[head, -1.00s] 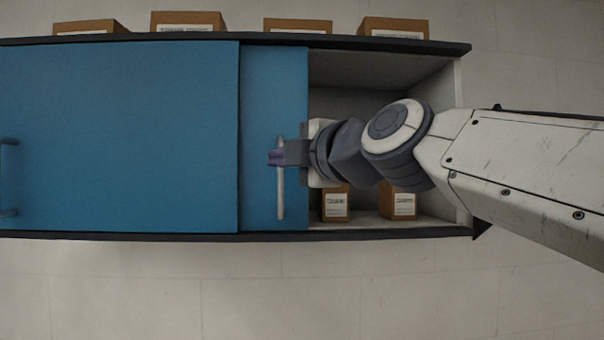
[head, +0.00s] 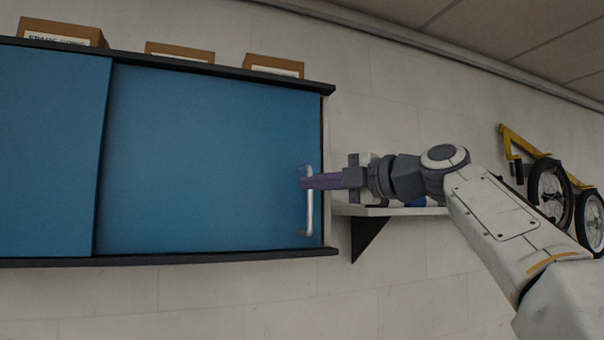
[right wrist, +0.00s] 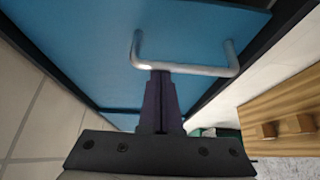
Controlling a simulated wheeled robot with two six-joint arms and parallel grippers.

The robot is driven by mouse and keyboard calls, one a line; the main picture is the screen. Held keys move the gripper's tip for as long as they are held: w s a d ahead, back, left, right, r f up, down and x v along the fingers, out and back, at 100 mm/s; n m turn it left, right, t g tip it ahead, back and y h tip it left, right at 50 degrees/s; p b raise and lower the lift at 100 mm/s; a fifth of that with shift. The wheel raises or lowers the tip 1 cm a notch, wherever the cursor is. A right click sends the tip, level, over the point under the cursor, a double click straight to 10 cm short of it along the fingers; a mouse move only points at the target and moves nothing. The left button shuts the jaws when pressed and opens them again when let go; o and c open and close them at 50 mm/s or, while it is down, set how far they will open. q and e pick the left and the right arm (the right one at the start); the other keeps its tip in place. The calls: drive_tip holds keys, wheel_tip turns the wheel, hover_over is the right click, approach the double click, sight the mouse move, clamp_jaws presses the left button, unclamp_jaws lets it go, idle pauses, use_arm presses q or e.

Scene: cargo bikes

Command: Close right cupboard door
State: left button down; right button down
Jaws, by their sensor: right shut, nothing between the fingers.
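The blue right cupboard door (head: 205,160) spans the right half of the wall cupboard in the head view. Its right edge lies at the cupboard's right end frame (head: 325,170), and no open interior shows. The door's upright metal handle (head: 309,215) is near that edge; it also shows in the right wrist view (right wrist: 190,69). My right gripper (head: 304,183) is shut and empty, its fingertips at the handle's bar from the right. It also shows in the right wrist view (right wrist: 158,78). I cannot tell whether the fingers press on the bar. My left gripper is not in view.
The left blue door (head: 45,150) covers the left part. Cardboard boxes (head: 273,66) stand on top. A small shelf (head: 430,211) with a dark bracket is right of the cupboard, behind my right arm. A yellow bike frame with wheels (head: 548,187) is at the far right.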

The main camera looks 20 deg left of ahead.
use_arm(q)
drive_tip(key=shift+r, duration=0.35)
use_arm(e)
drive_tip(key=shift+w+d, duration=1.05)
drive_tip(key=shift+d, duration=0.2)
